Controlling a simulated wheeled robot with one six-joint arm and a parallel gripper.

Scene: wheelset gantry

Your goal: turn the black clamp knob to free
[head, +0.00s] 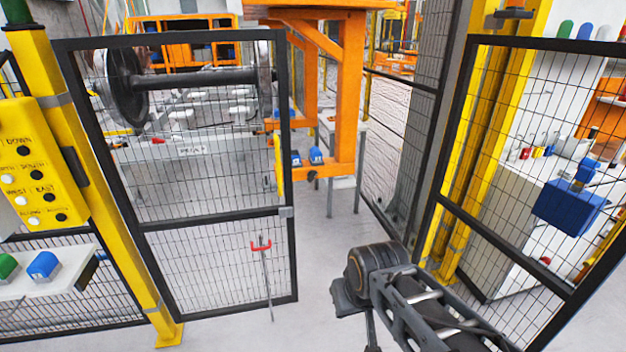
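I cannot make out the black clamp knob with certainty. A small dark round part (311,176) shows under the orange frame's low shelf, too small to identify. The wheelset (190,80), two dark wheels on a thick axle, is behind the mesh gate at the upper left. My arm (378,268) reaches in from the bottom right, dark and folded, near the gate opening. My gripper's fingers do not show, so what it holds is hidden.
The mesh gate (285,212) has a red-handled drop bolt (261,246). An orange frame (350,95) stands beyond the opening. A yellow button box (40,160) is at left. A mesh panel (450,205) bounds the right. Grey floor (325,245) is clear in the opening.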

